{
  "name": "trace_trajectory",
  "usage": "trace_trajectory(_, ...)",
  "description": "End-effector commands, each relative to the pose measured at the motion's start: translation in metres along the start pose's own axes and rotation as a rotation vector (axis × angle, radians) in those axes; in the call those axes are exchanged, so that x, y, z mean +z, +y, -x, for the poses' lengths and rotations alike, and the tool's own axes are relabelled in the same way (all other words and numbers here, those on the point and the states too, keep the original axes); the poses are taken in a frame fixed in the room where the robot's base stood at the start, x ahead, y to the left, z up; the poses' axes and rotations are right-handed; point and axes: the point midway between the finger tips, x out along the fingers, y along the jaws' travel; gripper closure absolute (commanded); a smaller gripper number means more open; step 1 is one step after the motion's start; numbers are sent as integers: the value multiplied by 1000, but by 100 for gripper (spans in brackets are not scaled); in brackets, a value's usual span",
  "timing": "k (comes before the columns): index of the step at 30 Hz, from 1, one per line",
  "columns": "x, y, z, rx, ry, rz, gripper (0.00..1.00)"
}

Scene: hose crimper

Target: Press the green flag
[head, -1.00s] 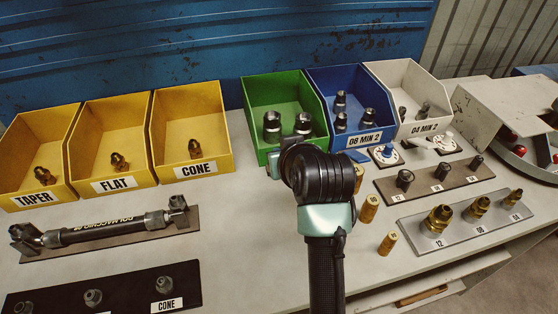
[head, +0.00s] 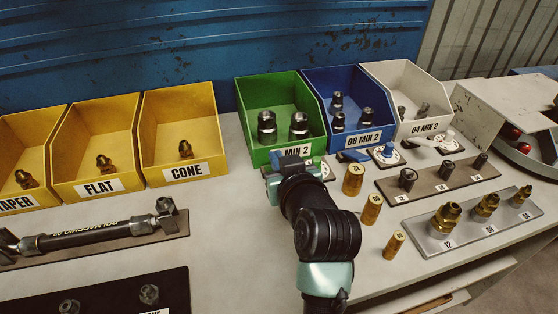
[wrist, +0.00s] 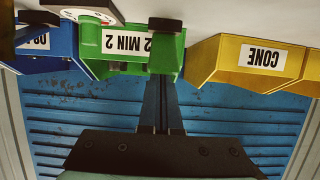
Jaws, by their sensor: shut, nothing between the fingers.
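The green flag is mostly hidden behind my gripper in the head view; I cannot clearly separate it from the green bin (head: 262,152). A pale round dial plate (head: 326,170) shows just right of my gripper, in front of that bin, and a pale dial plate (wrist: 88,16) shows at the top left of the upside-down wrist view. My gripper (wrist: 163,80) is shut and empty, pointing at the front of the green bin.
A blue flag (head: 354,156) and a white flag (head: 422,142) stand to the right, before the blue and white bins. Brass cylinders (head: 353,179) stand close right of my arm. The yellow CONE bin (head: 186,120) is on the left. Bare bench lies left of my arm.

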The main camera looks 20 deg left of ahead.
Motion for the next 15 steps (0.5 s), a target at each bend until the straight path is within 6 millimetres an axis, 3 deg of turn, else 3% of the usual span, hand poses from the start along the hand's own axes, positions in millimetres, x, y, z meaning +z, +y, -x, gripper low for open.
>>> trace_trajectory(10, -1, 0, -1, 0, 0, 0, 100)
trace_trajectory(15, -13, -1, -1, -1, 0, 0, 100)
